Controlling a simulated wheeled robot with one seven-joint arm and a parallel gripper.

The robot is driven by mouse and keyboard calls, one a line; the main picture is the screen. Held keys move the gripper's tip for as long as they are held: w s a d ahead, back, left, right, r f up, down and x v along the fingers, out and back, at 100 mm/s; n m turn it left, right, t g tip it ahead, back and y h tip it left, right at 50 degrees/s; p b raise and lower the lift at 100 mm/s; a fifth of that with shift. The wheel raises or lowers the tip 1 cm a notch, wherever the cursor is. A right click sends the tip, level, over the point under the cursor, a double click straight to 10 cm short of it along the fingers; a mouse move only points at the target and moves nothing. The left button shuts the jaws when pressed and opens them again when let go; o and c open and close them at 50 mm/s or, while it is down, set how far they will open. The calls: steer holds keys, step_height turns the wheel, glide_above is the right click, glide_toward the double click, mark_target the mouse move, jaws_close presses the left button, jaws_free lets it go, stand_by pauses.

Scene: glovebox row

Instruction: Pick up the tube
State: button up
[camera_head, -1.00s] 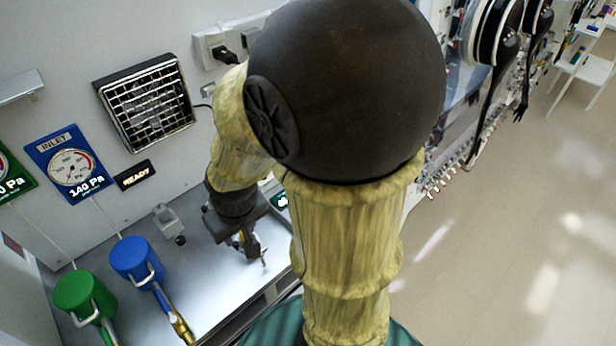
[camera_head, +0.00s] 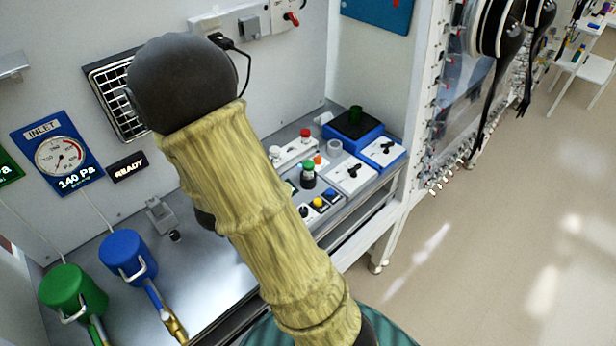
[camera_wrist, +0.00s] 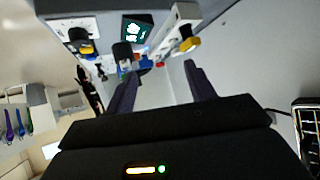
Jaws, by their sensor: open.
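I cannot tell for sure which thing is the tube. A small dark upright cylinder with a green top (camera_head: 308,176) stands on the bench among small devices in the head view. A white block (camera_head: 290,152) with a red knob and an orange-yellow end lies behind it. My gripper (camera_wrist: 160,70) shows in the wrist view with its two dark fingers apart and nothing seen between them. Small devices on the bench lie beyond the fingertips there. In the head view my arm hides the gripper.
Blue (camera_head: 127,257) and green (camera_head: 72,292) canisters with handles stand at the left of the metal bench (camera_head: 205,262). A grey bracket (camera_head: 160,215) is near the wall. White switch boxes (camera_head: 350,175) and a blue device (camera_head: 352,132) fill the right end. The floor at right is clear.

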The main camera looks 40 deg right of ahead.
mark_target(305, 171)
steer(key=s+d+m+g+h, duration=0.1)
steer(key=d+h, duration=0.1)
steer(key=s+d+m+g+h, duration=0.1)
steer(key=s+d+h, duration=0.1)
steer(key=shift+s+b, duration=0.15)
steer(key=shift+b, duration=0.15)
steer(key=p+x, duration=0.2)
steer(key=x, duration=1)
steer(key=shift+d, duration=0.2)
steer(key=shift+d+f+p, duration=0.1)
steer(key=shift+d+p, duration=0.3)
steer(key=shift+d, duration=0.1)
steer(key=p+x, duration=0.1)
steer(key=x, duration=0.2)
steer(key=shift+d+f, duration=0.1)
steer(key=shift+d, duration=0.2)
steer(key=shift+w+d+f, duration=0.2)
steer(key=shift+w+d, duration=0.05)
